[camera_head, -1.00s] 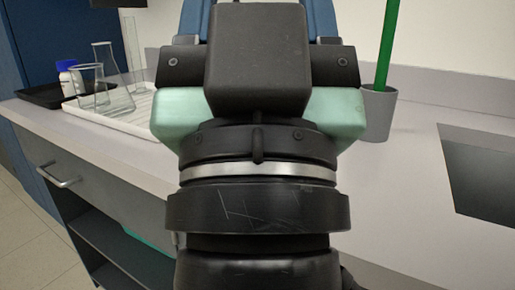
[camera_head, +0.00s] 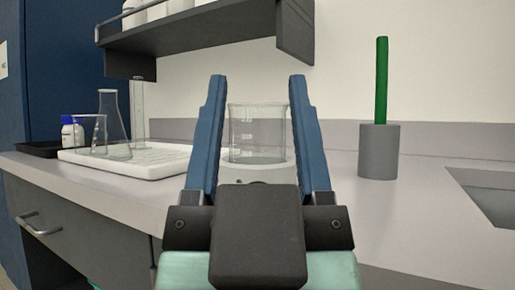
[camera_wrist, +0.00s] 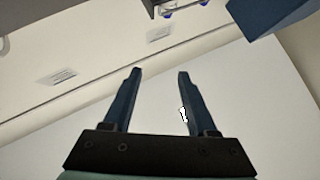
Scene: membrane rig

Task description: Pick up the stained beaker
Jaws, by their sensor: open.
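A clear glass beaker (camera_head: 258,132) shows between my two blue fingers in the head view, standing on a pale round base (camera_head: 277,172). My gripper (camera_head: 258,80) is open and empty, fingers pointing up in the picture, in front of the beaker. A clear gap shows on both sides of the glass, but I cannot tell the distance in depth. A smaller beaker (camera_head: 88,132) stands on the white tray at the left. No stain is clear on either glass. The wrist view shows my open gripper (camera_wrist: 160,73) with no beaker between its fingers.
The white tray (camera_head: 75,158) also holds a conical flask (camera_head: 112,125) and a tall cylinder (camera_head: 139,108). A blue-capped bottle (camera_head: 68,132) is behind it. A grey cup (camera_head: 379,152) with a green rod (camera_head: 382,80) stands right. A shelf (camera_head: 200,32) overhangs. The right-hand bench is clear before the sink (camera_head: 488,195).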

